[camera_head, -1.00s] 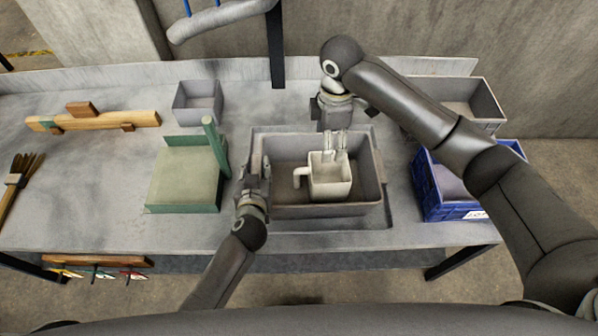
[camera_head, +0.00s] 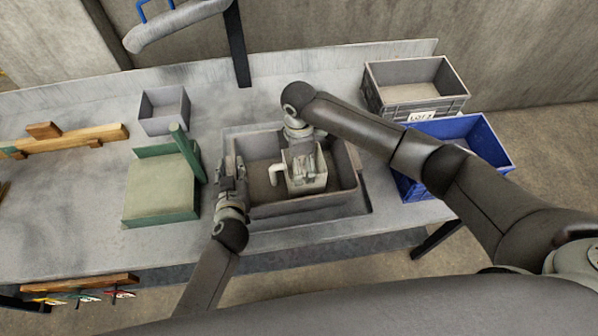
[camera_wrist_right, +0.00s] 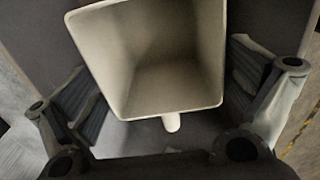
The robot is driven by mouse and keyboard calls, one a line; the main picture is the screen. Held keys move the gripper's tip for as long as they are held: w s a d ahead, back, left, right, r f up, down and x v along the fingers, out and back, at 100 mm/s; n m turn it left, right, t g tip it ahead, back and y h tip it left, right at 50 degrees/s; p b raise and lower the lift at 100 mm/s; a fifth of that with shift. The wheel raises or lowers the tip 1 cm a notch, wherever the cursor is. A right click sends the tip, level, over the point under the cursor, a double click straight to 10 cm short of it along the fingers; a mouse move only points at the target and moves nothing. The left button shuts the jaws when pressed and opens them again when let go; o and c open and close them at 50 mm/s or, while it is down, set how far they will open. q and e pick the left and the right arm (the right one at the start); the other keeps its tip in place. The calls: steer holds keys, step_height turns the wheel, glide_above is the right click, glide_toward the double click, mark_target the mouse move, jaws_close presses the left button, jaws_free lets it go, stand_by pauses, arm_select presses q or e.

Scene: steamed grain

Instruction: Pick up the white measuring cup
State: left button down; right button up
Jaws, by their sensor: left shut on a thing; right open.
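The white measuring cup (camera_head: 311,183) stands inside the grey bin (camera_head: 345,192), its handle toward the left. In the right wrist view the cup (camera_wrist_right: 150,62) appears open and empty, its short handle at the lower edge. My right gripper (camera_head: 303,160) is over the cup, covering part of it. Its two open fingers show on either side of the cup with gaps between, so it does not grip it. My left gripper (camera_head: 231,168) is shut on the left wall of the grey bin; its fingertips are hard to make out.
A green-edged tray (camera_head: 160,190) stands left of the bin, with a small grey box (camera_head: 164,110) behind it. A blue crate (camera_head: 470,135) and a grey crate (camera_head: 415,85) stand at the right. Wooden racks lie at the left.

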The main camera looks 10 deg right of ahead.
steer(key=shift+f, duration=0.1)
steer(key=c, duration=1.1)
arm_select(q)
steer(key=c, duration=1)
jaws_free()
arm_select(e)
step_height(320, 180, up, 10)
steer(key=shift+r, duration=0.1)
arm_select(q)
steer(key=v, duration=1.2)
